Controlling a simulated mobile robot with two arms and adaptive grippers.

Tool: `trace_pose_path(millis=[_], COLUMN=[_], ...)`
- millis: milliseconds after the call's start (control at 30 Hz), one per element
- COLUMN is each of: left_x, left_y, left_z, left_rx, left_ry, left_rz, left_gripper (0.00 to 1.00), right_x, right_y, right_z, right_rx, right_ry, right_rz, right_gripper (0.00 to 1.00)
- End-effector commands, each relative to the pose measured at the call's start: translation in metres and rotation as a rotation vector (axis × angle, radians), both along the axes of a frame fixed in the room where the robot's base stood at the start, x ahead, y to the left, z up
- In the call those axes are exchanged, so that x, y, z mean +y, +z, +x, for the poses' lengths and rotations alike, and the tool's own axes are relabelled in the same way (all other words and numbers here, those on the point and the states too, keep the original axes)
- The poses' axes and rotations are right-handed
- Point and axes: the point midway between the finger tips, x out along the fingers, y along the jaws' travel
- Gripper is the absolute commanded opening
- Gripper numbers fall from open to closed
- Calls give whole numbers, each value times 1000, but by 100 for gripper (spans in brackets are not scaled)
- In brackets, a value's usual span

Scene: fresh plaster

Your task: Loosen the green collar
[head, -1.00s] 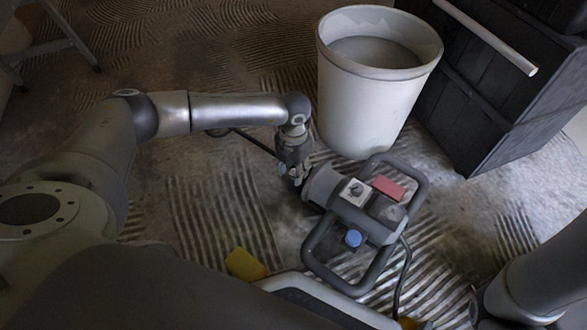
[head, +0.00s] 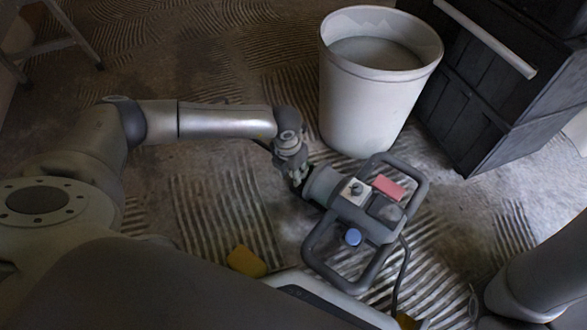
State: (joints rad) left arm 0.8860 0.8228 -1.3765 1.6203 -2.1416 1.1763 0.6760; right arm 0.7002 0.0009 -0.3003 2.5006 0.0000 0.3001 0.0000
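A grey power mixer (head: 370,215) with a looped handle frame, a red patch and a blue knob lies on the floor in the middle. Its grey front housing (head: 322,184) points to the upper left. My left gripper (head: 298,180) is at the front end of this housing, close to or touching it. Its fingers are small and dark, and I cannot tell whether they are open or shut. A short piece of a dark shaft (head: 262,145) shows behind my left wrist. I cannot make out a green collar; my gripper covers the spot between shaft and housing. My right gripper is not in view.
A white bucket (head: 368,110) with grey contents stands just behind the mixer. A dark crate (head: 480,105) with a white pipe (head: 485,38) on top is at the upper right. A cable (head: 402,275) runs down from the mixer. A yellow object (head: 246,262) lies at the lower middle.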

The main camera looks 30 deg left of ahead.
Motion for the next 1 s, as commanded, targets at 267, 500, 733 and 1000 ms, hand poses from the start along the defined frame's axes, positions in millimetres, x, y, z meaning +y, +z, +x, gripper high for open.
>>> trace_pose_path(millis=[267,500,733,1000], left_x=[0,0,2,3], left_y=[0,9,52,102], left_z=[0,0,-5,-13], left_rx=[1,-1,-3,-1], left_ry=[0,0,1,0], left_rz=[0,-1,-1,0], left_gripper=[38,38,38,38], right_x=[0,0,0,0], right_y=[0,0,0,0], right_z=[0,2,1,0], right_rx=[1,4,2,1], right_ry=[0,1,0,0], right_rz=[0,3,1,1], right_gripper=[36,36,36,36])
